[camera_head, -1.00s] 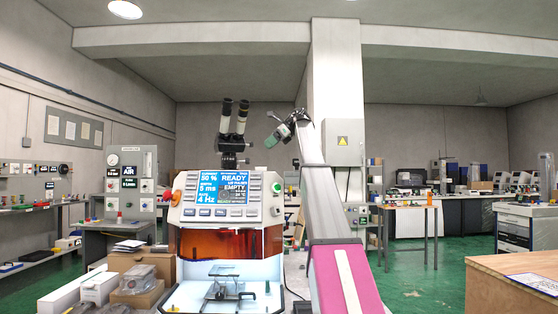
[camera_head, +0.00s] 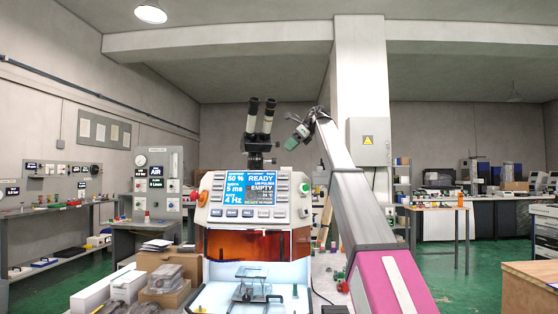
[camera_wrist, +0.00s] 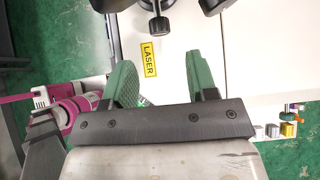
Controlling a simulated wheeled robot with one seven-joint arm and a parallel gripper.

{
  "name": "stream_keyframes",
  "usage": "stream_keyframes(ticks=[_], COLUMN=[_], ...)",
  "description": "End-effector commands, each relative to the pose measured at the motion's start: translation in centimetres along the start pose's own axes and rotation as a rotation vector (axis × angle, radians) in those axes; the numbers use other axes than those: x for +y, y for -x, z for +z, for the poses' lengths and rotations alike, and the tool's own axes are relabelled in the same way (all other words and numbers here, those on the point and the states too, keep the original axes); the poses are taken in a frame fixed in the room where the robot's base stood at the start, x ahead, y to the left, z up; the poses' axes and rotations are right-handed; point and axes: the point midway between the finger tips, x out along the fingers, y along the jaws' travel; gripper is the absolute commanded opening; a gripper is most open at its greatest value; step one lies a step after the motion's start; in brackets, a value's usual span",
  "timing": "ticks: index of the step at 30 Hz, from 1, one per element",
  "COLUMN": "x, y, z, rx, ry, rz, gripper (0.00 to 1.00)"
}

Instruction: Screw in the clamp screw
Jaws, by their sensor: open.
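The laser machine (camera_head: 257,215) stands ahead, its screen reading READY and EMPTY. In its lit chamber a small fixture (camera_head: 251,272) with a clear plate on top sits on the floor. A clamp screw cannot be made out for certain; the fixture is too small to tell its parts. My gripper (camera_head: 297,138) is raised high, right of the machine's eyepieces (camera_head: 260,117). In the wrist view my gripper (camera_wrist: 162,70) has its two green fingers apart with nothing between them, over a white surface with a yellow LASER label (camera_wrist: 149,54).
Cardboard boxes (camera_head: 166,265) stand left of the machine. A grey panel bench (camera_head: 157,190) is behind them. A wooden-topped table (camera_head: 532,285) is at the right edge. Small coloured blocks (camera_wrist: 280,130) lie right of the machine in the wrist view. Green floor shows at right.

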Motion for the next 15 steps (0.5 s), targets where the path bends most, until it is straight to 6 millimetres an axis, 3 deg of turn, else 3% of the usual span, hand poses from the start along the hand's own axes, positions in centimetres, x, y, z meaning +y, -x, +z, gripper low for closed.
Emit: stream_keyframes(ticks=[9, 15], x=[0.1, 0.0], y=[-5.7, -7.3], z=[-0.1, -0.1], rx=[0.0, 0.0], ry=[0.001, 0.0], rz=[0.002, 0.0], gripper=[0.53, 0.53])
